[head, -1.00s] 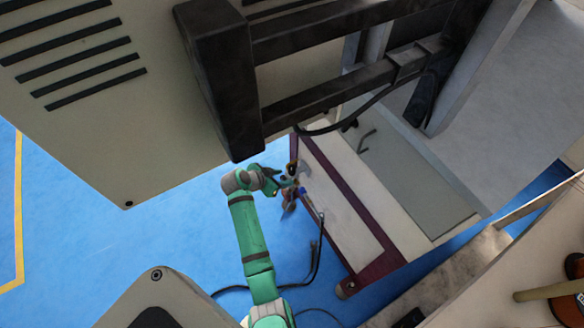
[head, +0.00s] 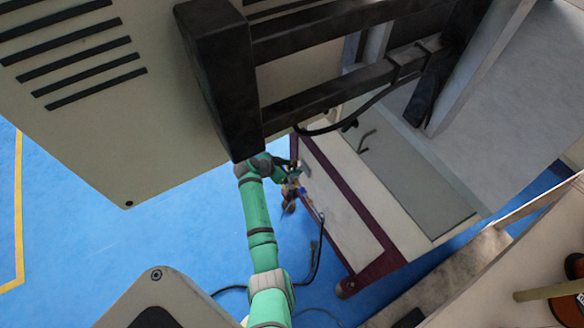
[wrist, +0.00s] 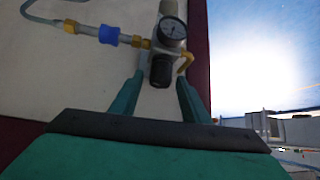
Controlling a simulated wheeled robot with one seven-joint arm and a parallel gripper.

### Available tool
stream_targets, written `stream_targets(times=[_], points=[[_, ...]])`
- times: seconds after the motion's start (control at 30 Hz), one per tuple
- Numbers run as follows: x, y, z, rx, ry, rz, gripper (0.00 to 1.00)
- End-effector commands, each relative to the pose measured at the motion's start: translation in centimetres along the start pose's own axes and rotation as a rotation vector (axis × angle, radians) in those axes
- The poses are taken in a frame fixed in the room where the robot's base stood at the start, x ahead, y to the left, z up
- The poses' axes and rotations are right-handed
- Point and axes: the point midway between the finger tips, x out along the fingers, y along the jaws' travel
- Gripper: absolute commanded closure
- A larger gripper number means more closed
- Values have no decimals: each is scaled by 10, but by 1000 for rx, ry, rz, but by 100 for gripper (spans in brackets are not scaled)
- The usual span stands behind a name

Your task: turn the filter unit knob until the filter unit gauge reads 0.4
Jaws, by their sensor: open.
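The filter unit sits on a pale panel in the wrist view. Its round gauge (wrist: 172,28) has a light face and dark rim; the needle is too small to read. The dark knob (wrist: 161,70) is below the gauge. My gripper (wrist: 160,80) is open, with one green finger on each side of the knob, and I cannot tell whether either touches it. In the head view, the filter unit (head: 291,193) is small beside the maroon-edged panel, and my gripper (head: 286,171) is at it, partly hidden.
A blue fitting (wrist: 108,35) and grey hose join the filter unit on the left; a yellow elbow (wrist: 186,63) is on its right. A black machine frame (head: 222,80) overhangs my arm. A dark cable (head: 318,250) hangs below. Blue floor is open to the left.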

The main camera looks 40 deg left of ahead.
Motion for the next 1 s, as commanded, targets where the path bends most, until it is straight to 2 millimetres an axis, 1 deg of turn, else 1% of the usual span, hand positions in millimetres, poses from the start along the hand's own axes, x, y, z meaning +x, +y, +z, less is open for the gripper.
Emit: stream_targets(times=[0.03, 0.13, 0.4, 0.43, 0.47, 0.5, 0.57, 0.6, 0.83, 1.0], points=[[4, 0, 0, -1, 0, 1, 58], [8, 1, 0, 0, 0, 1, 58], [9, 0, 0, 0, 0, 0, 58], [9, 0, 0, 0, 0, 0, 63], [9, 0, 0, 0, 0, 0, 70], [9, 0, 0, 0, 0, 0, 79], [9, 0, 0, 0, 0, 0, 94], [9, 0, 0, 0, 0, 0, 97], [9, 1, 0, -8, 0, -9, 97], [9, 1, 0, -47, 1, -48, 97]])
